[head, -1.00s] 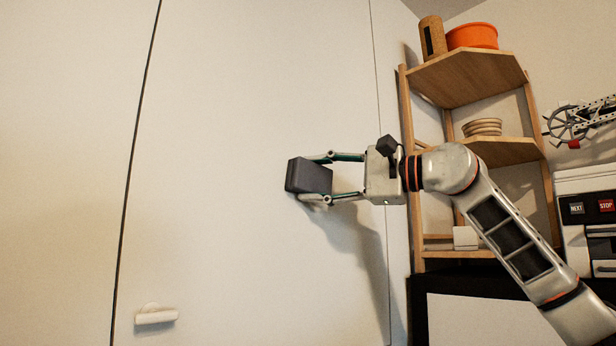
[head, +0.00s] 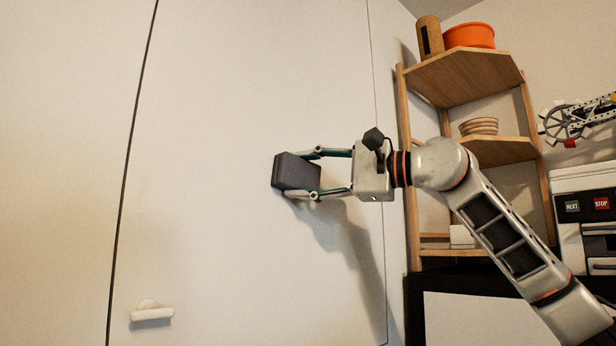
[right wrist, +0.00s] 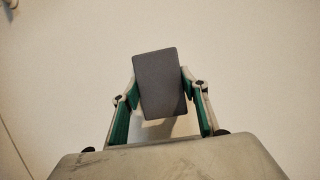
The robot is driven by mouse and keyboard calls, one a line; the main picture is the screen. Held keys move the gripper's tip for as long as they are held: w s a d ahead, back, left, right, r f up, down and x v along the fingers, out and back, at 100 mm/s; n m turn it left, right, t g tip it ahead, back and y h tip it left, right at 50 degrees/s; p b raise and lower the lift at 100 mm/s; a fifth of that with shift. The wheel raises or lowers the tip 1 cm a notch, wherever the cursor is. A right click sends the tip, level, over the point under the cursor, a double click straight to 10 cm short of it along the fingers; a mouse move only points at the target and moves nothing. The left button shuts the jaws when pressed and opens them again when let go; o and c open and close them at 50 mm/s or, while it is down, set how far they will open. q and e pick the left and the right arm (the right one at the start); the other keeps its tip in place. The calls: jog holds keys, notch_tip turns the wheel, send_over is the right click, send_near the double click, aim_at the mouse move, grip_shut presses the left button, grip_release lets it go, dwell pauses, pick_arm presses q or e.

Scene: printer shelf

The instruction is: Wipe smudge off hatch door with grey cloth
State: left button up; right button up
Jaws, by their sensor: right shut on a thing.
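The grey cloth (head: 296,171) is a dark grey block-like pad. My right gripper (head: 318,174) is shut on it and holds it at the white hatch door (head: 230,90). In the right wrist view the cloth (right wrist: 158,84) sits slightly tilted between the two fingers (right wrist: 160,92). I cannot tell whether the cloth touches the door surface. No smudge is clearly visible on the door in either view. My left gripper is not in view.
A white handle (head: 152,313) is low on the door. To the right stands a wooden shelf (head: 465,80) with an orange bowl (head: 469,35), a brown cylinder (head: 430,37) and stacked bowls (head: 479,126). A white machine (head: 590,225) with buttons is at the far right.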

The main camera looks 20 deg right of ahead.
jog(key=shift+s+a+b, duration=0.2)
jog(key=shift+s+a, duration=0.2)
jog(key=shift+a, duration=0.75)
jog(key=shift+s+a+b, duration=0.15)
jog(key=shift+s+a, duration=0.25)
jog(key=shift+a, duration=0.75)
jog(key=shift+s+a+b, duration=0.2)
jog(key=shift+s+a, duration=0.2)
jog(key=shift+a, duration=0.75)
jog(key=shift+s, duration=0.1)
jog(key=shift+s+d+f+b, duration=0.1)
jog(key=shift+s+d+b, duration=0.1)
jog(key=shift+s+b, duration=0.25)
send_near(254, 169)
jog(key=shift+s+a+b, duration=0.2)
jog(key=shift+a+b, duration=0.05)
jog(key=shift+a, duration=0.25)
jog(key=shift+s+a+b, duration=0.2)
jog(key=shift+a, duration=0.35)
jog(key=shift+s+d, duration=0.25)
jog(key=shift+s, duration=0.45)
jog(key=shift+s+d, duration=0.2)
jog(key=shift+s, duration=0.5)
